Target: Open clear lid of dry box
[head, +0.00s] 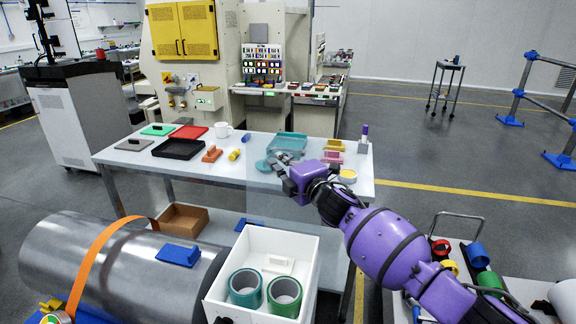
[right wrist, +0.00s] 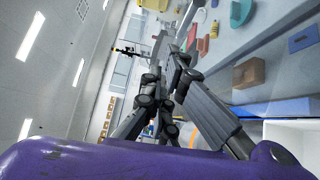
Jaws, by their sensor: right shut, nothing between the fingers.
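The dry box (head: 306,264) is an open-topped white box at the bottom middle of the head view. It holds a teal roll (head: 245,288), a green roll (head: 285,297) and a small white piece (head: 278,264). A faint clear panel (head: 262,208), seemingly its lid, rises upright from the box's back edge; its outline is hard to make out. My right gripper (head: 275,168) is shut and empty, above the table beyond the box, near a teal tray (head: 288,144). Its fingers fill the middle of the right wrist view (right wrist: 174,62). My left gripper is not in view.
A large metal cylinder (head: 110,262) lies left of the box. A cart (head: 455,245) with coloured rolls stands at right.

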